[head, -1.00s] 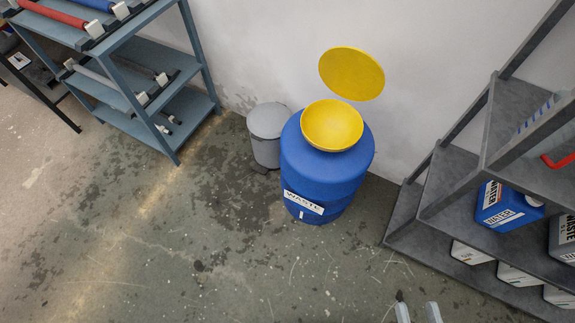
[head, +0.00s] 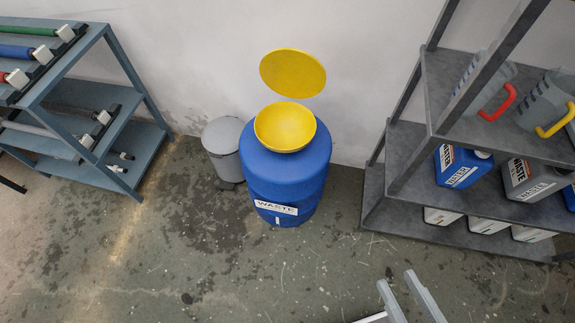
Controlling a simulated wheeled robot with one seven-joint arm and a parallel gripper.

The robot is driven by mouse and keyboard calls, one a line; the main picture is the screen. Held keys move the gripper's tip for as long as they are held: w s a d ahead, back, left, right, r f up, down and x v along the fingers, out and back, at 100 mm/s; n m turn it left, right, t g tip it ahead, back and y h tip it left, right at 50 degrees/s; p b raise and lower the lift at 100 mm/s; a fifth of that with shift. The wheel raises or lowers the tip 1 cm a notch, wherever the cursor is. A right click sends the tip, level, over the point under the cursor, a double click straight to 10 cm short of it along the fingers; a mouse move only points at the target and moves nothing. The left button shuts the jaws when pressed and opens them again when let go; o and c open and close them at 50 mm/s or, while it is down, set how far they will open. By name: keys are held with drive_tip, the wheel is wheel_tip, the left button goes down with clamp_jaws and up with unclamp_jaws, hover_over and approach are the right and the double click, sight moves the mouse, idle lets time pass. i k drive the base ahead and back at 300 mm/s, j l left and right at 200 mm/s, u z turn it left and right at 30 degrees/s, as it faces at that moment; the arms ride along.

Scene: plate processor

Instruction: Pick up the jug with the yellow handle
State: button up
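The jug with the yellow handle (head: 546,101) stands on the upper shelf of the grey rack at the right. It is grey and translucent, and its yellow handle (head: 556,122) faces forward and right. A similar jug with a red handle (head: 490,88) stands to its left on the same shelf. My gripper (head: 396,280) shows at the bottom, right of centre, with its two fingers apart and nothing between them. It is well away from the jugs, low and to the left of them in the picture.
The grey rack (head: 405,150) has slanted posts, one passing in front of the red-handled jug. Waste canisters (head: 462,166) fill its lower shelves. A blue waste drum (head: 290,180) with a yellow funnel and a grey bin (head: 222,148) stand at the wall. The floor before them is clear.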

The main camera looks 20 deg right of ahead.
sight(553, 96)
drive_tip(key=z, duration=1.35)
